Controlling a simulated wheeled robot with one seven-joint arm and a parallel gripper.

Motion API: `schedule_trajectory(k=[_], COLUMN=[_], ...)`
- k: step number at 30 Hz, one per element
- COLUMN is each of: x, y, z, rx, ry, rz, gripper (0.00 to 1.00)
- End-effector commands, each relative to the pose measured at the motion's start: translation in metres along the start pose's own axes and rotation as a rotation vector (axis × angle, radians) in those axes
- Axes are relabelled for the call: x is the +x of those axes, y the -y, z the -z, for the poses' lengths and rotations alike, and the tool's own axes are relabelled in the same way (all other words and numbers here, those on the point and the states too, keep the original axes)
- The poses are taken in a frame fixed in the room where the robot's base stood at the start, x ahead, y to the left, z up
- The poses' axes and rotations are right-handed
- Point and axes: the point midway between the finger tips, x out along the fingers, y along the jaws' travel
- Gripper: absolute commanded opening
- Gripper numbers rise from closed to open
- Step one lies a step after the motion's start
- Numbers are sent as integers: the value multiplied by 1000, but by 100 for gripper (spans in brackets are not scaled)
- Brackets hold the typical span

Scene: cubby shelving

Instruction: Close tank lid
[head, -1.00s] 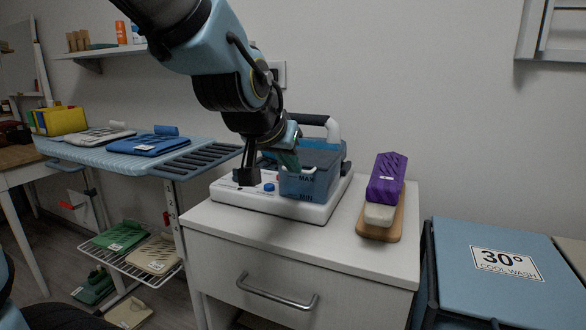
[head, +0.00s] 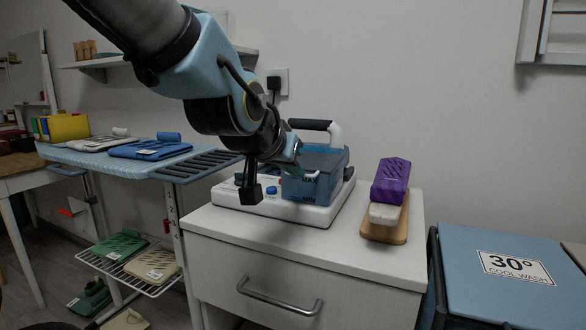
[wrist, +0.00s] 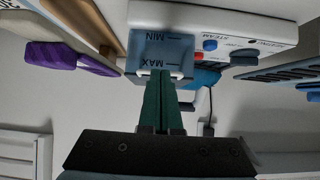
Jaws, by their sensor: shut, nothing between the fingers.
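The tank (head: 312,188) is a translucent blue box with MAX and MIN marks, at the right of a white steam station (head: 310,213) on the cabinet. It also shows in the wrist view (wrist: 160,50), upside down. A bluish top surface (head: 322,161) shows in the head view. I cannot tell whether it is a fully closed lid. My gripper (head: 297,161) is at the tank's upper front edge, its green fingers shut and empty. In the wrist view the fingertips (wrist: 160,74) are close to the tank's MAX end, between small white parts. Contact is unclear.
A black-handled iron (head: 311,125) stands behind the tank. An ironing board (head: 110,160) is at left. A blue bin (head: 490,240) stands right of the cabinet (head: 345,263).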

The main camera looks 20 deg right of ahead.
Motion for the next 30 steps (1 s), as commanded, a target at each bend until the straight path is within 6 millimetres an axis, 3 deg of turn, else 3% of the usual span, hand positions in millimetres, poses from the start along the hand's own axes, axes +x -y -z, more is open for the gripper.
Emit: schedule_trajectory(k=[1,2,20,30], x=[3,2,-50,-60], y=[0,1,0,0], z=[-13,-11,64,80], rx=[-1,-1,-1,0], ry=[37,36,5,-3], rz=[0,0,0,-1], gripper=[0,0,0,0])
